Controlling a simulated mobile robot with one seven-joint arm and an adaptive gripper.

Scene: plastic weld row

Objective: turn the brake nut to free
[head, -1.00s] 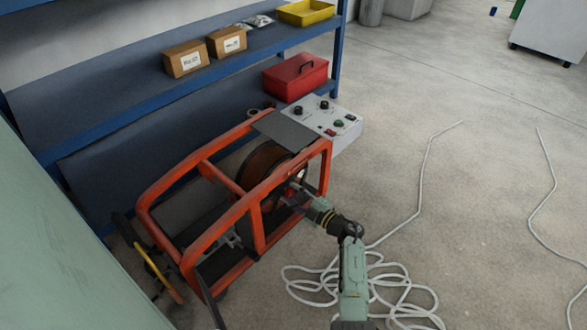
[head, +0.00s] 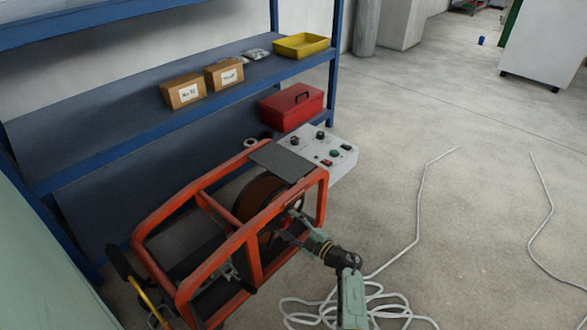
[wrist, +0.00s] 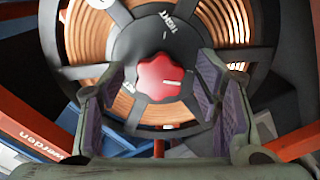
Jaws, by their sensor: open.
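The brake nut (wrist: 160,78) is a red lobed knob at the hub of a copper-coloured wire spool (wrist: 90,40) in the wrist view. A white line on the nut points to the right. The word TIGHT shows on the dark hub above and right of it; other lettering at lower left is partly hidden. My gripper (wrist: 160,95) is open, its two padded fingers standing left and right of the nut, apart from it. In the head view my gripper (head: 292,236) reaches in at the side of the orange frame (head: 253,258), and the nut is hidden there.
A control box (head: 325,152) with knobs sits at the frame's far end. A blue shelf (head: 110,140) behind holds cartons, a yellow tray (head: 301,46) and a red toolbox (head: 291,106). White cable (head: 418,215) lies coiled on the floor at right.

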